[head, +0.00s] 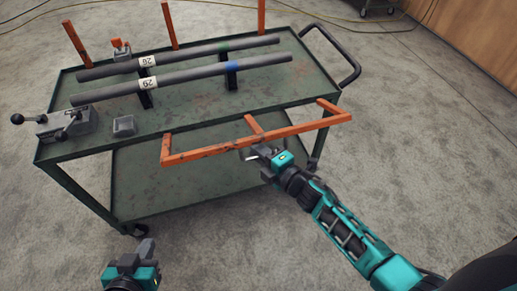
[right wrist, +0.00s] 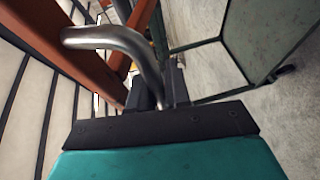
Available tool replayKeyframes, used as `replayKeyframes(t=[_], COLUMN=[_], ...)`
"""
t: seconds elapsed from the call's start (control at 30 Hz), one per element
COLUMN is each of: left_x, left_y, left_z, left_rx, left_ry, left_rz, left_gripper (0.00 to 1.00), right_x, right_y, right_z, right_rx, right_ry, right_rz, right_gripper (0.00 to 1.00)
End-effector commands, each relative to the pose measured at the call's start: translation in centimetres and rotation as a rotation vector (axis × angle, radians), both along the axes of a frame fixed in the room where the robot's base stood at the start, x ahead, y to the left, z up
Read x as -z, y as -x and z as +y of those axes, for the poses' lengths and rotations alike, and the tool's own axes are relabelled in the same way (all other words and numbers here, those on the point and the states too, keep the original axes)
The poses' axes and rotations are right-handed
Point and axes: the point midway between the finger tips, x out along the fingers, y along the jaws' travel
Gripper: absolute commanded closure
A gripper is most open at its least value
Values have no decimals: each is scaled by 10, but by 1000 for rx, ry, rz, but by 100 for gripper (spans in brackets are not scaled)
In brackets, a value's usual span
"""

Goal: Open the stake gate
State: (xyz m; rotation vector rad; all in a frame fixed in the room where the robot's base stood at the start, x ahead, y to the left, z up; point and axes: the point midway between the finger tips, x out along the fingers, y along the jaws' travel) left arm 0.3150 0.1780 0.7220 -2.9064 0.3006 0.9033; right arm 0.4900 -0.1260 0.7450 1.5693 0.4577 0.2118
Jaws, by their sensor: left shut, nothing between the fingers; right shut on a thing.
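The stake gate (head: 240,143) is an orange three-pronged frame at the near side of the green cart. Its long bar hangs out in front of the cart's top, with its prongs running back toward the cart edge. My right gripper (head: 258,153) is at the middle of the long bar, shut on the gate's bent metal handle. In the right wrist view the handle (right wrist: 115,38) rises from between the dark fingers (right wrist: 160,95), beside an orange bar (right wrist: 65,45). My left gripper (head: 143,252) is shut and empty, low at the bottom left, apart from the cart.
The cart (head: 190,123) carries two grey pipes (head: 190,79) on dark supports. Orange stakes (head: 168,25) stand at its back edge. Open carpet lies in front.

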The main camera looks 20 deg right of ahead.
Motion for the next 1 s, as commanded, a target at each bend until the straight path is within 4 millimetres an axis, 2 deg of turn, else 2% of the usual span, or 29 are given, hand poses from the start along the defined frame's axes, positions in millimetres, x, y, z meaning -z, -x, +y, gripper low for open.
replayKeyframes(t=[0.03, 0.5, 0.53, 0.73, 1.0], left_x=[-2, -2, -2, -3, -3], left_y=[0, 0, 0, 0, 0], left_z=[0, 0, 0, -1, -1], left_rx=[0, 0, 0, 1, 1], left_ry=[0, 0, 0, 0, 0], left_rz=[0, 1, 1, 1, 1], left_gripper=[100, 100, 100, 100, 100], right_x=[-4, -6, -6, -5, -5], right_y=[-2, -2, -3, -2, -1], right_z=[0, 1, 1, 1, 0], right_rx=[-1, -2, -2, -1, -2], right_ry=[-2, -2, -2, -3, -2], right_rz=[-7, -9, -9, -8, -7], right_gripper=[100, 100, 82, 63, 63])
